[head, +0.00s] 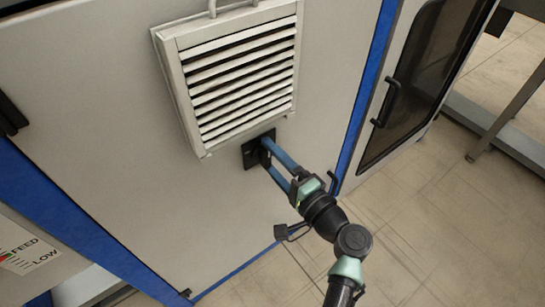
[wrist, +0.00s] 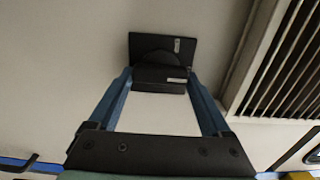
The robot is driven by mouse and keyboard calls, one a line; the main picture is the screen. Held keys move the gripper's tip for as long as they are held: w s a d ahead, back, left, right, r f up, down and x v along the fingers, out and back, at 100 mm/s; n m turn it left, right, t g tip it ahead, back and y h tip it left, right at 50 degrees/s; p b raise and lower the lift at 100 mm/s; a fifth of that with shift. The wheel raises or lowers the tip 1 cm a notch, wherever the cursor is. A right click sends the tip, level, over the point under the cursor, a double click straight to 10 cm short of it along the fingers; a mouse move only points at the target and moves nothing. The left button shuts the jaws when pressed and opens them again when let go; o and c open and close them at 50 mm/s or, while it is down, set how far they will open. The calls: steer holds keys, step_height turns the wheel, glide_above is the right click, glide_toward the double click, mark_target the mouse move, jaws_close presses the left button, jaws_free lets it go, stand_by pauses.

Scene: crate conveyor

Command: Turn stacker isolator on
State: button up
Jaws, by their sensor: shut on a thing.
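The stacker isolator is a black square plate (head: 249,157) with a black handle, mounted on the light grey cabinet panel just below the louvred vent. In the wrist view its plate (wrist: 144,43) fills the upper middle, with a handle (wrist: 158,75) standing out from it. A small pale label shows on the plate and another on the handle. My gripper (head: 267,151) has its two blue fingers at the isolator. In the wrist view my gripper (wrist: 160,78) is shut on the handle, one finger at each end. In the head view the fingers partly hide the handle.
The louvred vent (head: 240,75) juts out just above the isolator. A dark-windowed door (head: 415,80) with a black handle stands to the right. A label with "FEED" and "LOW" (head: 28,250) is at lower left. Tiled floor (head: 450,230) is clear at lower right.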

steer(key=o, duration=1.2)
steer(key=shift+c, duration=0.2)
steer(key=p+v, duration=0.2)
steer(key=v, duration=1.1)
